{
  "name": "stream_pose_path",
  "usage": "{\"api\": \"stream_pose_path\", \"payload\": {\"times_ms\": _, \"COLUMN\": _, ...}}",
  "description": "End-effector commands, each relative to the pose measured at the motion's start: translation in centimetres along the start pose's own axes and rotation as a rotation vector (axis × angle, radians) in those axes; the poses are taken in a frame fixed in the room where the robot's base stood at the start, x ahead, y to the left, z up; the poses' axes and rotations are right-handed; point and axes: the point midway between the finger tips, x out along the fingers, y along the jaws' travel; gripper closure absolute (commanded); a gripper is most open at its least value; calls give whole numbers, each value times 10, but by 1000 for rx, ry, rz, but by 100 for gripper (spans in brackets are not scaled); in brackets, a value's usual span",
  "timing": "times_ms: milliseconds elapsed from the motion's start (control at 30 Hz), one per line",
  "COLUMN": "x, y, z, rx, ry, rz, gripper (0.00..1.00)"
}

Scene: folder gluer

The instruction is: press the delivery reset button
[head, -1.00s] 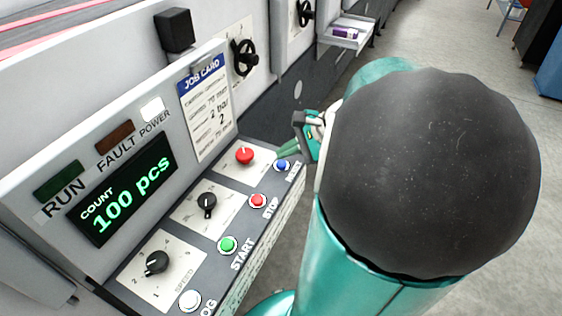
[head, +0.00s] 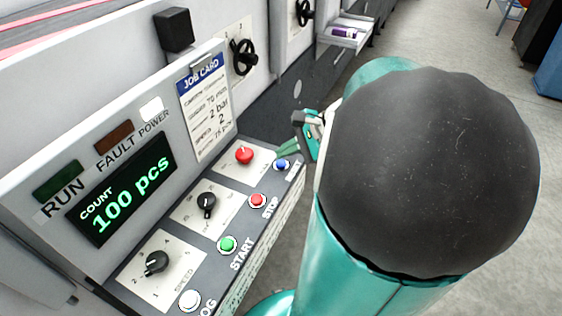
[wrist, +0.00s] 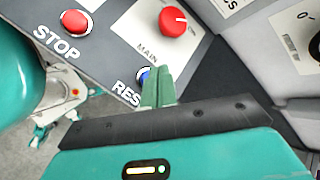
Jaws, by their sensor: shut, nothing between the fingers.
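The blue reset button (head: 281,165) is at the far right end of the button row on the sloped control panel (head: 130,262). It also shows in the wrist view (wrist: 143,75), its label cut to "RES" by my gripper. My gripper (wrist: 158,77) is shut and empty. Its green fingertips overlap the right part of the blue button in the wrist view; I cannot tell whether they touch it. In the head view the fingertips (head: 287,148) are just above the button, and my arm hides much of the gripper.
The red stop button (head: 257,201), green start button (head: 227,244) and white jog button (head: 190,300) line the panel edge. A red main knob (head: 244,155) and black dials stand close by. The display (head: 122,190) reads 100 pcs. Open floor lies to the right.

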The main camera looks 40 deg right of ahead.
Motion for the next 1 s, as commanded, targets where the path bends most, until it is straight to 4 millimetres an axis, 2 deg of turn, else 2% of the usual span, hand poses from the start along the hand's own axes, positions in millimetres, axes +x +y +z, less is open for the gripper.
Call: {"api": "stream_pose_path", "payload": {"times_ms": 1000, "x": 6, "y": 4, "z": -4, "rx": 0, "ry": 0, "rz": 0, "gripper": 100}}
